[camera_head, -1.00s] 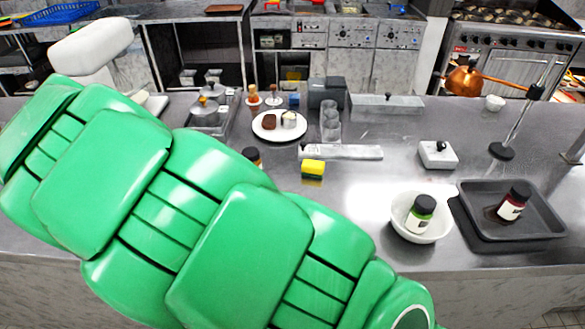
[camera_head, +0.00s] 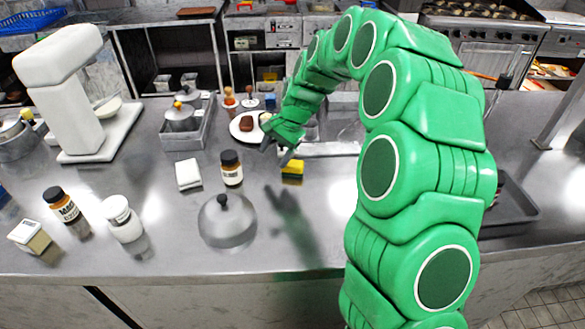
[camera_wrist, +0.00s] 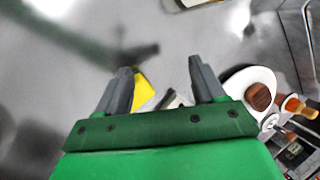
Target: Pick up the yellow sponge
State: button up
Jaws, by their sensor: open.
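The yellow sponge (camera_head: 292,169) lies on the steel counter in the middle of the head view, with a darker lower part. My gripper (camera_head: 276,151) is above the counter, just up and left of the sponge in the picture. In the wrist view the open jaws (camera_wrist: 160,66) have nothing between their tips. The sponge (camera_wrist: 143,92) shows there beside the left finger, which partly hides it. It appears apart from the fingers, though the exact height gap is unclear.
A plate (camera_head: 243,137) with food stands behind my gripper. A dark bottle (camera_head: 231,168), a white box (camera_head: 188,174) and a metal dome (camera_head: 227,219) stand left of the sponge. A steel tray (camera_head: 187,137) is farther back. The counter in front of the sponge is clear.

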aim_at(295, 163)
jog(key=d+m+y, duration=0.2)
jog(key=d+m, duration=0.2)
jog(key=d+f+m+t+y, duration=0.1)
jog(key=d+m+y, duration=0.2)
jog(key=m, duration=0.1)
jog(key=s+d+f+m+t+y, duration=0.1)
jog(key=d+m+y, duration=0.2)
jog(key=d+m, duration=0.1)
jog(key=shift+d, duration=0.35)
jog(key=shift+d+f+m+t+y, duration=0.2)
jog(key=shift+f+m+t+y, duration=0.1)
jog(key=shift+m, duration=0.2)
jog(key=shift+s+a+f, duration=0.1)
jog(key=shift+a, duration=0.05)
jog(key=shift+x, duration=1.05)
jog(key=shift+r+x, duration=0.2)
jog(key=shift+x, duration=1.15)
jog(key=shift+r+x, duration=0.2)
jog(key=shift+x, duration=1.1)
jog(key=shift+a, duration=0.15)
jog(key=c, duration=1)
